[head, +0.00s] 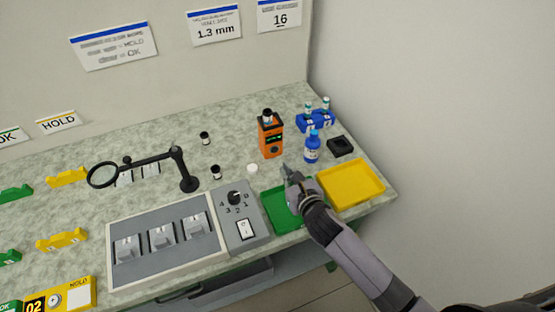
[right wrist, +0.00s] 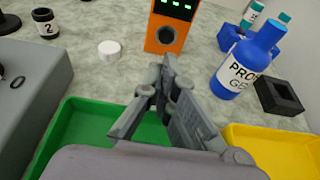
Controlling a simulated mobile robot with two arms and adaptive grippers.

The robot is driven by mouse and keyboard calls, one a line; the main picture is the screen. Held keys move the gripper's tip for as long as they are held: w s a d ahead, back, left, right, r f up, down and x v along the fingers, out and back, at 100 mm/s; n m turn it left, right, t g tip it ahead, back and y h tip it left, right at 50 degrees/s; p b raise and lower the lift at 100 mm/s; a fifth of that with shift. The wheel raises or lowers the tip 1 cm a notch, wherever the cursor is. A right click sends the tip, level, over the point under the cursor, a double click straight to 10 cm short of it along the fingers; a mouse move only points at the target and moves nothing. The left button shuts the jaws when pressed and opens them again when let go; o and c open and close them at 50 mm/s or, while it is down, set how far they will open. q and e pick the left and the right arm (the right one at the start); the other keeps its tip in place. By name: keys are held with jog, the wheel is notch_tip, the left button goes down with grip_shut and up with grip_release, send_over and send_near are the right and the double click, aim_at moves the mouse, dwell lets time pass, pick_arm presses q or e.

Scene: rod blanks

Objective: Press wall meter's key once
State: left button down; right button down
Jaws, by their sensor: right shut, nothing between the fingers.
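The orange meter (head: 264,142) stands upright at the back right of the bench, with a dark-capped item in its top. My right gripper (head: 285,169) is shut and empty, in front of the meter and over the green tray. In the right wrist view its fingertips (right wrist: 167,62) point toward the meter, just below the key in the picture; the exact gap is unclear. My left gripper is out of view.
The green tray (head: 272,210) and yellow tray (head: 376,189) lie near the front edge. A blue bottle (head: 312,151), blue rack (head: 305,124) and black block (head: 341,147) stand right of the meter. A white cap (head: 252,169) and grey switch box (head: 252,214) are left.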

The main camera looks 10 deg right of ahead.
aim_at(274, 152)
jog(key=x, duration=0.7)
jog(key=shift+w+f, duration=0.1)
jog(key=shift+w, duration=0.65)
jog(key=shift+r, duration=0.2)
jog(key=shift+r, duration=0.15)
